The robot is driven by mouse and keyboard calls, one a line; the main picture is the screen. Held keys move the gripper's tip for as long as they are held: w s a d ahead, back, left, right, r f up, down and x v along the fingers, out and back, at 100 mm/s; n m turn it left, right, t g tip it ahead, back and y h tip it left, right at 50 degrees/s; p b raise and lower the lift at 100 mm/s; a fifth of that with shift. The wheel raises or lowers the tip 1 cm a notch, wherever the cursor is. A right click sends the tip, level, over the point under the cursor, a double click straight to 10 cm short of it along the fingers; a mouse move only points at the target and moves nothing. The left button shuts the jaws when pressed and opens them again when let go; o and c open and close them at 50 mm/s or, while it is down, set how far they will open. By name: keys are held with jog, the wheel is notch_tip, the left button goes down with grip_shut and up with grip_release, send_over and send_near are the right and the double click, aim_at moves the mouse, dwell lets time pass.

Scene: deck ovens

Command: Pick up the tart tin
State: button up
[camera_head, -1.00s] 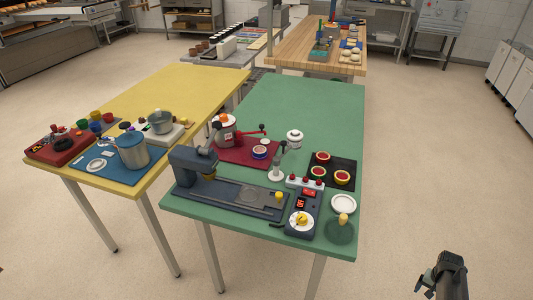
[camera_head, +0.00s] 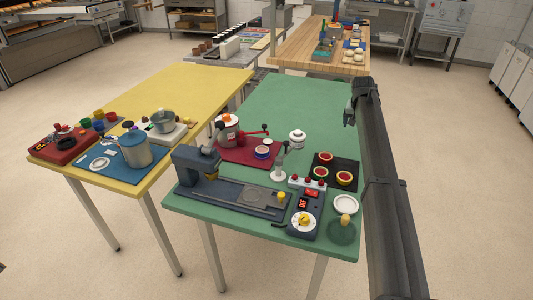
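My gripper (camera_head: 349,117) hangs at the right edge of the green table, beyond and above the black mat, apart from the tins. It is small and dark here, and its fingers cannot be made out.
The green table (camera_head: 300,105) has a clear far half. A dark blue press (camera_head: 195,165), a control box with a yellow dial (camera_head: 302,222), a white lidded jar (camera_head: 297,137) and a red mat (camera_head: 236,153) crowd the near half. A yellow table (camera_head: 170,88) stands left.

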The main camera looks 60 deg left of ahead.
jog(key=s+a+r+n, duration=0.1)
jog(key=s+a+r, duration=0.3)
jog(key=s+a, duration=0.5)
jog(key=r+n+g+h, duration=0.2)
jog(key=n+g+h, duration=0.1)
jog(key=g, duration=0.1)
send_over(262, 146)
jog(key=s+d, duration=0.2)
jog(key=f, duration=0.8)
jog(key=shift+w+d+f, duration=0.1)
jog(key=shift+w+f, duration=0.25)
jog(key=shift+f, duration=1.25)
jog(key=shift+w+f, duration=0.15)
jog(key=shift+f, duration=1.2)
